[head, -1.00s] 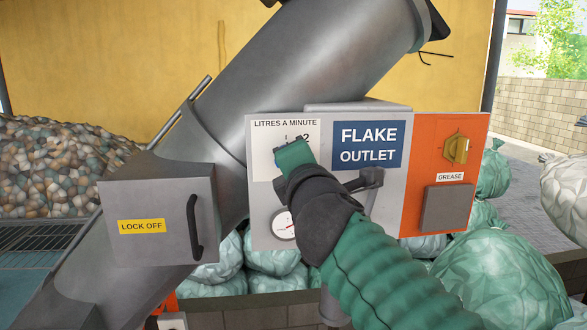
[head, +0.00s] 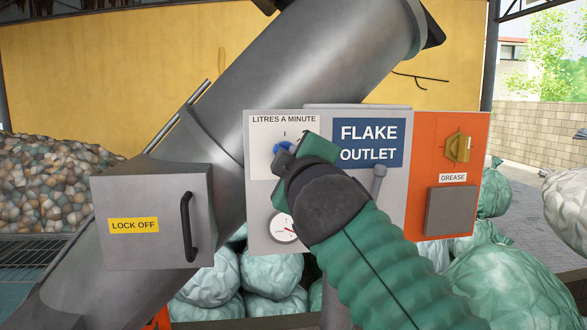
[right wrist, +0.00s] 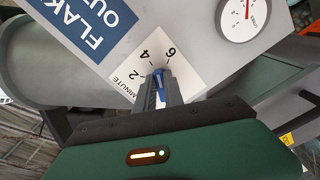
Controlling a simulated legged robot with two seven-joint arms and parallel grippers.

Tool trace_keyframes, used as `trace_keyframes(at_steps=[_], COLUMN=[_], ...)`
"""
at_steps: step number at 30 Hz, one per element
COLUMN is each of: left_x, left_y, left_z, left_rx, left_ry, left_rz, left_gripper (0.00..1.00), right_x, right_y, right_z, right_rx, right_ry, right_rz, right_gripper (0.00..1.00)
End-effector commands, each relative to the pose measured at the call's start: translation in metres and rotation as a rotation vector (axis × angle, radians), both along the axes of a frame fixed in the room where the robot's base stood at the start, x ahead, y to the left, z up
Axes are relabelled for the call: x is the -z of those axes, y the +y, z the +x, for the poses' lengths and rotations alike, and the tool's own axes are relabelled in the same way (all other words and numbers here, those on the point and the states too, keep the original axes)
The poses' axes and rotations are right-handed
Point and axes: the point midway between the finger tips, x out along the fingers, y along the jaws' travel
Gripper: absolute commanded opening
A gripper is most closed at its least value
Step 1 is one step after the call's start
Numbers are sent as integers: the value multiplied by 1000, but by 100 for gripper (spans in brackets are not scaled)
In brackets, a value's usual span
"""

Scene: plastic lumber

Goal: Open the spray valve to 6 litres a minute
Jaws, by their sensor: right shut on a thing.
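The spray valve is a blue handle (head: 283,147) on a white dial plate (head: 262,160) headed "LITRES A MINUTE". In the right wrist view the blue handle (right wrist: 158,82) stands between my fingertips, with the marks 2, 4 and 6 on the plate (right wrist: 178,72) around it. Its end lies near the 4 and 6, but I cannot tell its exact setting. My right gripper (head: 279,160) is shut on the handle; it also shows in the right wrist view (right wrist: 160,92). It covers much of the dial in the head view. My left gripper is not in view.
A gauge (head: 284,227) sits below the dial, partly behind my right gripper. A grey stub (head: 379,180) sticks out right of it. The orange panel (head: 425,150) has a yellow knob (head: 458,148). A "LOCK OFF" box (head: 150,245) with a black handle (head: 188,226) stands left.

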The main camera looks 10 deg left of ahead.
Motion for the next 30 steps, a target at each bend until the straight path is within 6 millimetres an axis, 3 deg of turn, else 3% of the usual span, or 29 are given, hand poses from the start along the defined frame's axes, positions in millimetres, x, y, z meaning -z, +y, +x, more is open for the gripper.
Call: trace_keyframes(at_steps=[1, 15, 30], left_x=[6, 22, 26], left_y=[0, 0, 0], left_z=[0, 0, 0], left_rx=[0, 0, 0], left_ry=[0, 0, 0], left_rz=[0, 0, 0], left_gripper=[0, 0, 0], right_x=[11, 15, 16], right_y=[2, 6, 7], right_z=[2, 1, 2], right_rx=[2, 3, 5], right_ry=[27, 154, 200], right_rz=[33, 385, 509], right_gripper=[0, 0, 0])
